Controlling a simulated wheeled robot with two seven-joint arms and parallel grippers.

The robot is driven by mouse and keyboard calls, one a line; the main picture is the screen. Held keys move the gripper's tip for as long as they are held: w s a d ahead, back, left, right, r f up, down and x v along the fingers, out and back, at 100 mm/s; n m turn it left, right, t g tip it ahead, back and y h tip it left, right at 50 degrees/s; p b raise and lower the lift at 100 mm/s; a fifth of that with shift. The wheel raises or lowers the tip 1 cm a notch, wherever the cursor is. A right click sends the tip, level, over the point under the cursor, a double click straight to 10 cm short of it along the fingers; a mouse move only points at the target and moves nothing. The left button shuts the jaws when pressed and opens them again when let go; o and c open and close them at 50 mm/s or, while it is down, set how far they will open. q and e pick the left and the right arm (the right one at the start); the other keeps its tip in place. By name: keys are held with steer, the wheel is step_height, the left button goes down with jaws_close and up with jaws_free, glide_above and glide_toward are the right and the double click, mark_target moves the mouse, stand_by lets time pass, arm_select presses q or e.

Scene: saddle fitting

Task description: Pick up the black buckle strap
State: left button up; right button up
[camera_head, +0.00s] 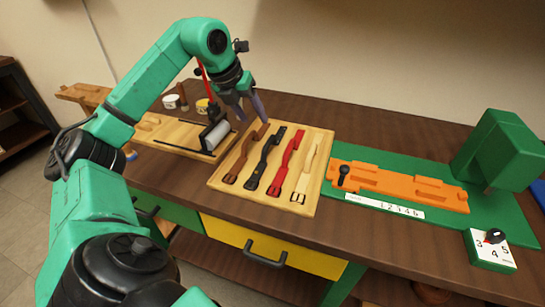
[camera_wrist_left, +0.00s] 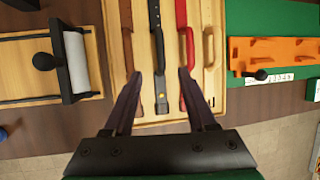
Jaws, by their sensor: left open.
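The black buckle strap (camera_head: 263,162) lies on a light wooden board (camera_head: 235,183), between a brown strap (camera_head: 244,152) and a red strap (camera_head: 287,160). A cream strap (camera_head: 306,172) lies at the right. My left gripper (camera_head: 254,112) is open and empty above the far part of the board. In the left wrist view the black strap (camera_wrist_left: 159,62) runs between the open fingers of the left gripper (camera_wrist_left: 158,85). The red strap (camera_wrist_left: 185,50) lies by the right finger. My right gripper is not in view.
A wooden roller stand (camera_head: 213,136) is left of the board. A green base with an orange fixture (camera_head: 400,186) and a green machine (camera_head: 497,150) stand at the right. A number card (camera_head: 384,206) and dial box (camera_head: 490,249) are near the front edge.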

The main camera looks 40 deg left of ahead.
mark_target(268, 141)
arm_select(q)
steer(key=p+x, duration=0.2)
steer(key=x, duration=1.1)
steer(key=shift+d, duration=0.15)
steer(key=shift+w+f, duration=0.1)
steer(key=shift+f, duration=0.2)
steer(key=shift+r, duration=0.1)
jaws_close()
